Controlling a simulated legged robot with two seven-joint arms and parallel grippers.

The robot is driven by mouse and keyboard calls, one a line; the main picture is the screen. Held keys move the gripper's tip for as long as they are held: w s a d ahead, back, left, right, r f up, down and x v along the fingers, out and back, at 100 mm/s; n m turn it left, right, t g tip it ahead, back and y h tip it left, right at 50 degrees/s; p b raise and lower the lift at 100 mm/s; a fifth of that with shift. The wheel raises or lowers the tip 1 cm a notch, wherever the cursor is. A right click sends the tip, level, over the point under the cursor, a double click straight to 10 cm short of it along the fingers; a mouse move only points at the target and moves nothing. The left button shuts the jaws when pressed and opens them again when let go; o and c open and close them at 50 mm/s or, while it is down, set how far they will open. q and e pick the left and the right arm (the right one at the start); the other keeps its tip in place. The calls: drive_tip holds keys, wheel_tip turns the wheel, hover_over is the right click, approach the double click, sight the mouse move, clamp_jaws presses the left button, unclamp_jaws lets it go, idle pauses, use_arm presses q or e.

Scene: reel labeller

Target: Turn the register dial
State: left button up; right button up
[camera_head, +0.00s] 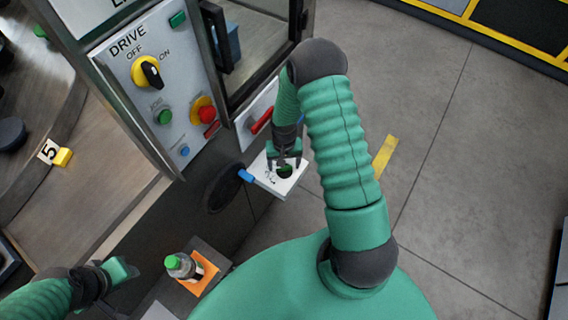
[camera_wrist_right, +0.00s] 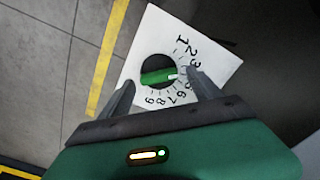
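The register dial (camera_head: 285,171) is a dark round knob with a green bar, set on a white plate (camera_head: 266,181) with black numbers. The number there is hidden by a finger; 1, 2, 3 show above and 6 to 9 below. My right gripper (camera_wrist_right: 163,80) is open, its fingers on either side of the dial in the picture; contact cannot be told. It is over the plate in the head view (camera_head: 284,163). My left gripper (camera_head: 120,269) is at lower left, its fingers unclear.
The drive panel (camera_head: 178,58) carries a yellow-black switch (camera_head: 147,72) and a red button (camera_head: 204,110). A red handle (camera_head: 261,121) is close to my right gripper. A green-capped bottle (camera_head: 182,266) stands on an orange pad near my left gripper. Open floor lies right.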

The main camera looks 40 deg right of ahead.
drive_tip(key=shift+s, duration=0.1)
wheel_tip(320, 180, up, 17)
drive_tip(key=p, duration=0.1)
drive_tip(key=shift+f+p, duration=0.15)
drive_tip(key=shift+p, duration=0.15)
idle(0.4)
